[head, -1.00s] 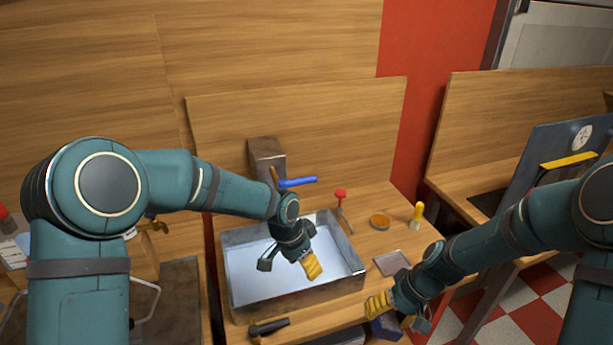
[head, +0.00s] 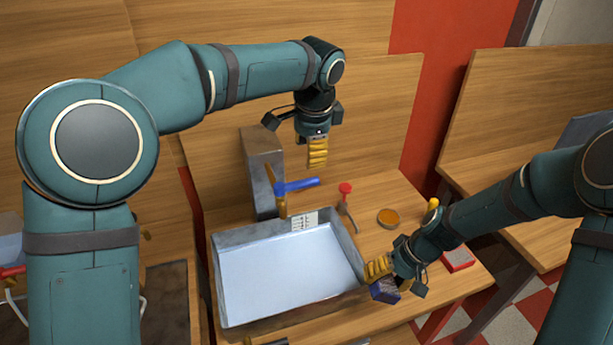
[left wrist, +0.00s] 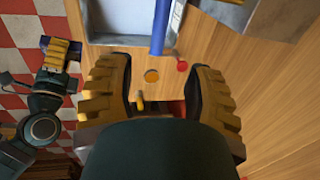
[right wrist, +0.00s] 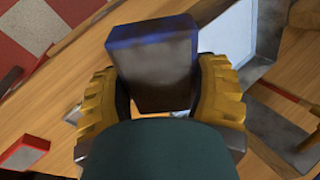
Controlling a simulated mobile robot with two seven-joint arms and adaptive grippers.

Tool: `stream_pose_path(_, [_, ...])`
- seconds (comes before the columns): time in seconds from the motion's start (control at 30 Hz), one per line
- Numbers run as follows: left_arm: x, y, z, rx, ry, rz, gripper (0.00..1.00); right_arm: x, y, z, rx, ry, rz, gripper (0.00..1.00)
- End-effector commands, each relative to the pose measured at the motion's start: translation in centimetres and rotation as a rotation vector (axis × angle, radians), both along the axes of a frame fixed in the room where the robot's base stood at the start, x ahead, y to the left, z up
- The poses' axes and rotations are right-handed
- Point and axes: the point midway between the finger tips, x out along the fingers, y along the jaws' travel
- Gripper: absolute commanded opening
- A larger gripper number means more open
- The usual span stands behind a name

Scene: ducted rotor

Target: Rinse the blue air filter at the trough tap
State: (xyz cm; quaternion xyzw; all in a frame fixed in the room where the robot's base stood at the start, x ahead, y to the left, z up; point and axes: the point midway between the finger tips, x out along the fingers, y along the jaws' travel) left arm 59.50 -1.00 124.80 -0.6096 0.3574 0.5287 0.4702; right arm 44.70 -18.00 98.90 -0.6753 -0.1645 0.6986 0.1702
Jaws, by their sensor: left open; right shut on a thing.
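The blue air filter (head: 384,291), a dark block with a blue edge, is in my right gripper (head: 388,272) beside the trough's right front corner. In the right wrist view the filter (right wrist: 153,65) sits between the shut fingers. The grey metal trough (head: 342,312) has a pale, empty-looking basin. The tap (head: 262,160) is a grey post behind the trough with a blue lever (head: 300,185) pointing right. My left gripper (head: 317,163) is above the lever, apart from it. In the left wrist view its fingers are open, with the blue lever (left wrist: 158,25) beyond them.
A red-topped tool (head: 345,190), a round amber dish (head: 388,217) and a yellow item (head: 433,203) stand on the wooden bench right of the trough. A red block (head: 458,258) lies near the bench's right edge. A white label (head: 304,222) is at the trough's back rim.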

Motion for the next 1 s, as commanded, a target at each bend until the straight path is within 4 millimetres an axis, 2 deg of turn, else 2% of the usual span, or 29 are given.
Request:
stream_pose_path(0.3, [1.1, 0.4, -6.2, 0.001, 0.004, 0.0, 0.52, 0.0, 0.0, -0.6, 0.0, 0.0, 0.0, 0.27])
stream_pose_path(0.5, [1.6, 0.6, -8.9, 0.0, 0.003, 0.0, 0.52, 0.0, 0.0, -0.8, 0.0, 0.0, 0.0, 0.27])
stream_pose_path(0.7, [1.8, 0.6, -10.0, -0.001, 0.002, 0.001, 0.52, 0.0, 0.0, -0.9, 0.0, 0.0, 0.0, 0.27])
stream_pose_path(1.0, [1.8, 0.6, -10.1, -0.002, 0.002, 0.001, 0.51, 0.0, 0.0, -0.9, 0.0, 0.0, 0.0, 0.27])
